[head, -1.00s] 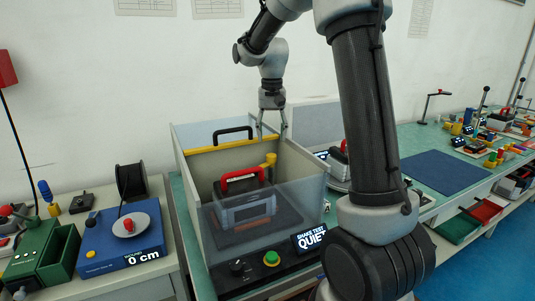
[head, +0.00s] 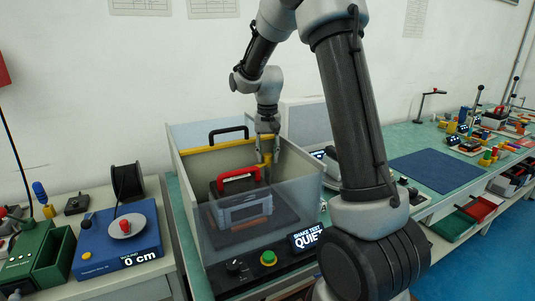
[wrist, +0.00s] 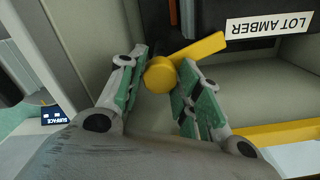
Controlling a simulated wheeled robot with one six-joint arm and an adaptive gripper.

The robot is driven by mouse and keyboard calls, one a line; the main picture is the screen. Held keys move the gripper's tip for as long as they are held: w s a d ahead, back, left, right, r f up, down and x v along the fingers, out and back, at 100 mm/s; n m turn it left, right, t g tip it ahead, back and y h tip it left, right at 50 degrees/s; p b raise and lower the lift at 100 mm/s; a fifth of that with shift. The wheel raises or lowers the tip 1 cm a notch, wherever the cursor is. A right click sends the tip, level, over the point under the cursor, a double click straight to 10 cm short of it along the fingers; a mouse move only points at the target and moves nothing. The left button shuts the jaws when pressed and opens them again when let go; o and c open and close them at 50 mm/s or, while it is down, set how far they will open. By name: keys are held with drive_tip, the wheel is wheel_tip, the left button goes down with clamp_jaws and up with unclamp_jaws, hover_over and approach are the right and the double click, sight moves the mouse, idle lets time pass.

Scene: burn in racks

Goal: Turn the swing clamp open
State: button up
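The yellow swing clamp shows in the wrist view with a round hub (wrist: 160,75) and a flat bar (wrist: 199,47) reaching toward a dark unit labelled LOT AMBER (wrist: 270,24). My gripper (wrist: 164,64) is open, with one green-padded finger on each side of the hub. I cannot tell whether either pad touches it. In the head view my gripper (head: 267,158) points down inside the shake test box, at the right of the red-handled unit (head: 240,208). The clamp there is mostly hidden behind the fingers.
The shake test box has clear front walls (head: 290,190) and a yellow-edged rear wall with a black handle (head: 228,131). Its front panel (head: 268,259) reads QUIET. A blue spool device (head: 118,248) stands left. A blue mat (head: 437,168) lies on the right bench.

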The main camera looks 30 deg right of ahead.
clamp_jaws()
drive_tip(key=shift+n, duration=0.4)
drive_tip(key=n, duration=0.2)
drive_tip(key=shift+n, duration=0.4)
drive_tip(key=n, duration=0.3)
drive_tip(key=shift+n, duration=0.4)
drive_tip(key=n, duration=0.6)
drive_tip(key=shift+n, duration=0.4)
